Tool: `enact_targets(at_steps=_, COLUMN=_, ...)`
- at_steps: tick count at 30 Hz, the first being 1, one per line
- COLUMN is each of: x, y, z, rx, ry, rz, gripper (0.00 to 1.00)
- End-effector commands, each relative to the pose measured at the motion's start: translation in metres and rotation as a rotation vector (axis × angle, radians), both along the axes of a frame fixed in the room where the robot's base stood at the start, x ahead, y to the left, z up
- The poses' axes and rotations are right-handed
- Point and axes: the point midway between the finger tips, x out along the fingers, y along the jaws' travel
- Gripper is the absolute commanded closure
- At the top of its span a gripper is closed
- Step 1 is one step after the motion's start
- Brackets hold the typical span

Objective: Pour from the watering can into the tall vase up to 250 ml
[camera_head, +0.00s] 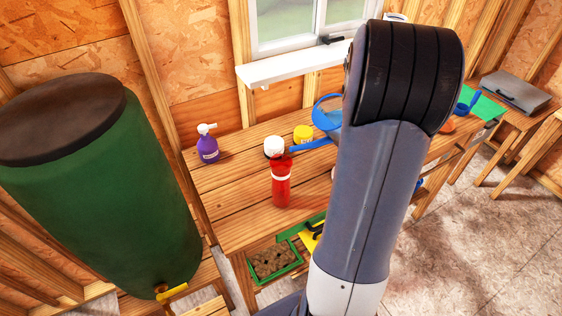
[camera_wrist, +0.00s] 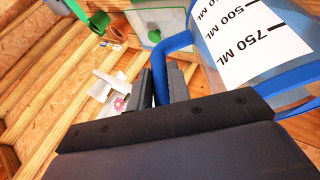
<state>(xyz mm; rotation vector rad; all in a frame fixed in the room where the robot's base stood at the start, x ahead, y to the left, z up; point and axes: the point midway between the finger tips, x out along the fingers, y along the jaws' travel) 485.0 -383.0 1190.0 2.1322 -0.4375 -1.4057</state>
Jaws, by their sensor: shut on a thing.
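The tall vase (camera_head: 281,188) is red with a pale band and stands upright on the wooden bench. The watering can (camera_head: 327,112) is blue and partly see-through; my arm hides much of it in the head view. No stream of water can be made out. In the wrist view, my gripper (camera_wrist: 161,82) is shut on the can's blue handle (camera_wrist: 174,44). The can's white scale (camera_wrist: 248,38) shows 500 and 750 ML marks; the water level is unclear.
A purple spray bottle (camera_head: 208,146), a white-lidded jar (camera_head: 273,147) and a yellow tub (camera_head: 303,133) stand on the bench (camera_head: 232,196) behind the vase. A large green barrel (camera_head: 95,190) is at left. A green-rimmed tray (camera_head: 275,262) sits below. The bench left of the vase is clear.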

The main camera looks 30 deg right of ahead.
Motion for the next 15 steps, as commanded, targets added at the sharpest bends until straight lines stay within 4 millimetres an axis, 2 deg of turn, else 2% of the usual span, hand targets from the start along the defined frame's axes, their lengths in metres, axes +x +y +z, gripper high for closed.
enact_targets(at_steps=15, x=0.000, y=0.009, z=0.015, rx=-0.060, ry=-0.004, rz=0.000, gripper=1.00)
